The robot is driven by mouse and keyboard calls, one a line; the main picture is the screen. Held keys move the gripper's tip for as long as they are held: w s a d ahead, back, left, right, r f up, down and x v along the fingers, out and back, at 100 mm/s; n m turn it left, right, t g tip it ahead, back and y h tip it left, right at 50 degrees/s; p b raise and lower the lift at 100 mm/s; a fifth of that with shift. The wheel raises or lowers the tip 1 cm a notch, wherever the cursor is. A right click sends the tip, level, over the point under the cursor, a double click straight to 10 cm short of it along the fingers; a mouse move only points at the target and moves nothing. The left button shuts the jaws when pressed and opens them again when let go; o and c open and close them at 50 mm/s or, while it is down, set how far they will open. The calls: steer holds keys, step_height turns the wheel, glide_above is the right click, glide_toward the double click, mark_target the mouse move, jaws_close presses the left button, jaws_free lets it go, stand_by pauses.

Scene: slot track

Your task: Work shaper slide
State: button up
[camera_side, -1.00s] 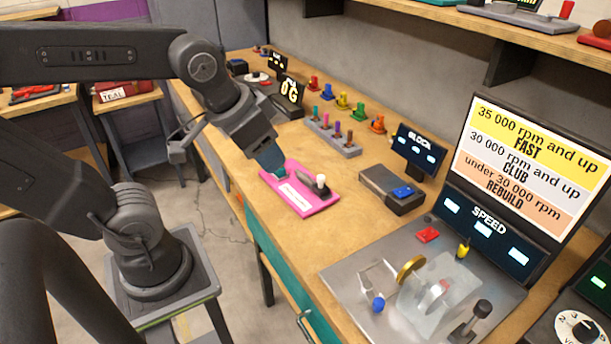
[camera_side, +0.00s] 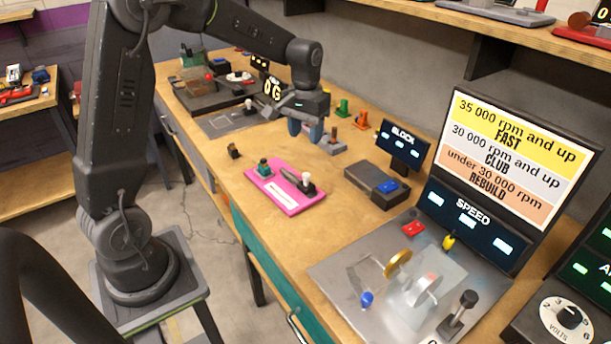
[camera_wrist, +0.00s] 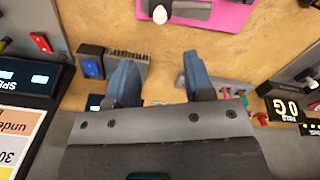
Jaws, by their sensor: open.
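A pink plate (camera_side: 270,198) lies flat near the front edge of the bench. It carries a green knob (camera_side: 264,168) at its left end and a grey lever (camera_side: 292,177) beside a white-topped dark post (camera_side: 308,184). Part of the plate (camera_wrist: 228,14) shows at the top of the wrist view, with a white knob on it. My gripper (camera_side: 307,133) is up by the grey peg rack (camera_side: 328,146), behind the pink plate and apart from it. Its two blue fingers are spread and empty in the wrist view (camera_wrist: 155,82). Which thing is the shaper slide, I cannot tell.
A dark box with a blue button (camera_side: 377,187) and a BLOCK display (camera_side: 402,145) stand to the right. A grey plate (camera_side: 222,125) and dark fixtures are at the left. The SPEED panel (camera_side: 482,225) and metal plate are at the front right. Bare wood surrounds the pink plate.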

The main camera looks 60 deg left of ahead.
mark_target(305, 174)
step_height(305, 174, down, 13)
stand_by(0.4)
steer(key=shift+c, duration=0.4)
jaws_close()
